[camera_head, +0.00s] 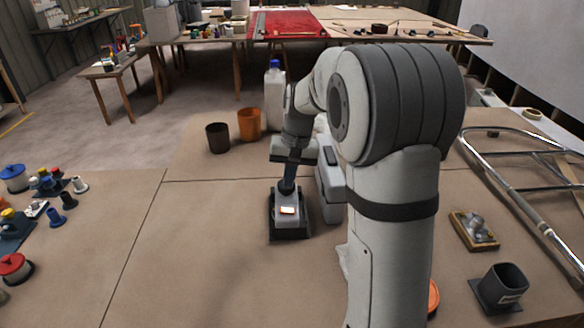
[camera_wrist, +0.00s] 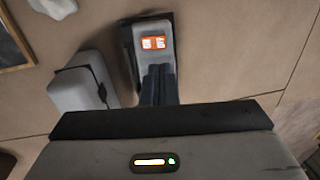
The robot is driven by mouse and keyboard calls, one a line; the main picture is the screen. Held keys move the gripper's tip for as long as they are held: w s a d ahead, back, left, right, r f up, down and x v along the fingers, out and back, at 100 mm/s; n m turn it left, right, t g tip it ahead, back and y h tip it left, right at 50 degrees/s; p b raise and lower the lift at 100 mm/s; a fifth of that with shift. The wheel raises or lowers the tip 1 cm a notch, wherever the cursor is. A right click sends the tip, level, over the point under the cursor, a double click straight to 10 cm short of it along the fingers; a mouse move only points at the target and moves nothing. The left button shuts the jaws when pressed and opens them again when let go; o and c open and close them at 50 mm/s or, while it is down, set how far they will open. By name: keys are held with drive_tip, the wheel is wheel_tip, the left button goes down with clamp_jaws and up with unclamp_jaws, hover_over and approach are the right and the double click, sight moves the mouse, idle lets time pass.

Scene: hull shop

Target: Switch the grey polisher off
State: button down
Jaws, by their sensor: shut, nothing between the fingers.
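The grey polisher (camera_head: 290,222) sits on the brown bench top, a light grey body on a dark base. An orange lit switch (camera_head: 288,210) with white marks is on its top. In the wrist view the polisher (camera_wrist: 150,27) lies just beyond my gripper, with the orange switch (camera_wrist: 153,43) facing up. My gripper (camera_wrist: 158,68) is shut and empty, its dark fingers pointing at the body just below the switch. In the head view my gripper (camera_head: 287,190) is over the polisher's far end. Whether the fingertips touch the body I cannot tell.
A grey box-shaped thing (camera_head: 328,190) with a dark cord (camera_wrist: 98,85) stands close beside the polisher. Behind are a brown cup (camera_head: 217,138), an orange cup (camera_head: 249,124) and a blue-capped bottle (camera_head: 274,95). Bench left of the polisher is clear.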

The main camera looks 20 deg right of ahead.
sight(284, 209)
drive_tip(key=f, duration=0.5)
drive_tip(key=a+f, duration=0.1)
drive_tip(key=f, duration=0.2)
drive_tip(key=shift+w, duration=0.1)
